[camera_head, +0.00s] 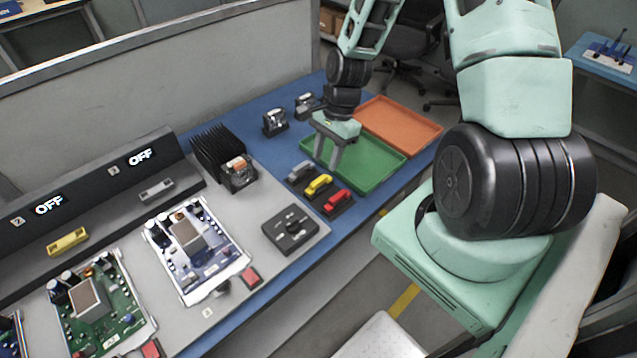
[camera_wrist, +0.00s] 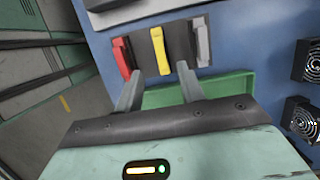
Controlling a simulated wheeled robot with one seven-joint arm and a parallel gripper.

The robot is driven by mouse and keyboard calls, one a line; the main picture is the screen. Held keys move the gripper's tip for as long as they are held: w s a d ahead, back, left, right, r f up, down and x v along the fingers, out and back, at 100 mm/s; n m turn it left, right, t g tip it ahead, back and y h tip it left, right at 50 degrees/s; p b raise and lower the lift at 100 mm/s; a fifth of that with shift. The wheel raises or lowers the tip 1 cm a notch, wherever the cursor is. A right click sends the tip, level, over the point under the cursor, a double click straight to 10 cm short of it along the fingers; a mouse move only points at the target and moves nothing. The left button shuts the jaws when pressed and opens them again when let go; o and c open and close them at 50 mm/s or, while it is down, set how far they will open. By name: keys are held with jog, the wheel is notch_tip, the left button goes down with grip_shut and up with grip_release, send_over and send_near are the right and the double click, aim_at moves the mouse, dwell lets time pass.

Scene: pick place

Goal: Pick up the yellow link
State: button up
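The yellow link (camera_head: 319,184) sits in a dark holder (camera_wrist: 180,50) between a grey link (camera_head: 301,172) and a red link (camera_head: 338,200). In the wrist view the yellow link (camera_wrist: 160,48) lies ahead of the fingertips, with the red link (camera_wrist: 121,57) on its left and the grey link (camera_wrist: 201,42) on its right. My gripper (camera_head: 329,160) is open and empty, above the near edge of the green tray beside the holder. In the wrist view the two fingers of my gripper (camera_wrist: 160,70) are apart, one toward each side of the yellow link. Nothing is between them.
The green tray (camera_head: 385,161) and an orange tray (camera_head: 410,125) lie to the right on the blue table. A black heatsink (camera_head: 222,158), a black knob box (camera_head: 291,229) and circuit boards (camera_head: 195,250) stand left and in front. A second yellow piece (camera_head: 68,241) sits far left.

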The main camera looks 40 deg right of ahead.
aim_at(319, 180)
jog(key=shift+p+x, duration=0.55)
jog(key=shift+x, duration=2.65)
jog(key=shift+w+a, duration=0.1)
grip_shut()
